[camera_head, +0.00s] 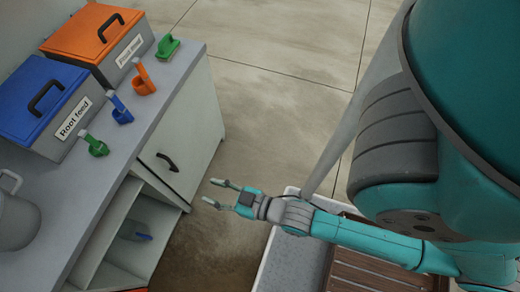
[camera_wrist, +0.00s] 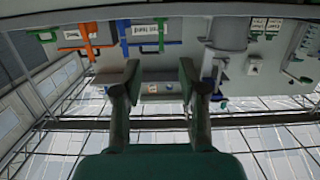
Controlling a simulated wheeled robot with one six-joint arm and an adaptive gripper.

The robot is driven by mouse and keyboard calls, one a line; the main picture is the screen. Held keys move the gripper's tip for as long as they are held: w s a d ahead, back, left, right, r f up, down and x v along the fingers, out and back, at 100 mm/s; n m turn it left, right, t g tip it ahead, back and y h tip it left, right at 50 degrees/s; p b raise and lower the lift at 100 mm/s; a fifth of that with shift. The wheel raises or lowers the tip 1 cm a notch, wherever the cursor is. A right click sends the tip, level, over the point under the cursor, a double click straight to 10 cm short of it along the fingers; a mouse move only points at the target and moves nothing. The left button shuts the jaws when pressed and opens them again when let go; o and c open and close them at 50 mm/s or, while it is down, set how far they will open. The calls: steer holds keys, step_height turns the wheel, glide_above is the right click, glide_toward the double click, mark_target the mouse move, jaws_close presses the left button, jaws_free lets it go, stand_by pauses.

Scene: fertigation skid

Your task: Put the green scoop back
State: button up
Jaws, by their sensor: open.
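A small green scoop (camera_head: 95,144) stands on the grey counter in the head view, in front of the blue-lidded bin (camera_head: 45,105) labelled Root feed. Its handle tilts up toward the bin. A blue scoop (camera_head: 121,112) and an orange scoop (camera_head: 144,82) stand farther back along the same counter. My gripper (camera_head: 212,192) is open and empty, off the counter's right side and apart from every scoop. In the wrist view my open gripper (camera_wrist: 159,85) shows with nothing between its fingers.
An orange-lidded bin (camera_head: 92,40) stands behind the blue-lidded one. A grey jug (camera_head: 15,212) stands at the left. Below are a handled cabinet door (camera_head: 182,140) and an open shelf holding something blue (camera_head: 143,237).

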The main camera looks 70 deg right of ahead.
steer(key=s+r, duration=0.3)
steer(key=s, duration=0.4)
steer(key=s+r+g, duration=0.1)
steer(key=s+r, duration=0.1)
steer(key=s, duration=0.6)
steer(key=shift+s+r, duration=0.2)
steer(key=shift+r, duration=0.2)
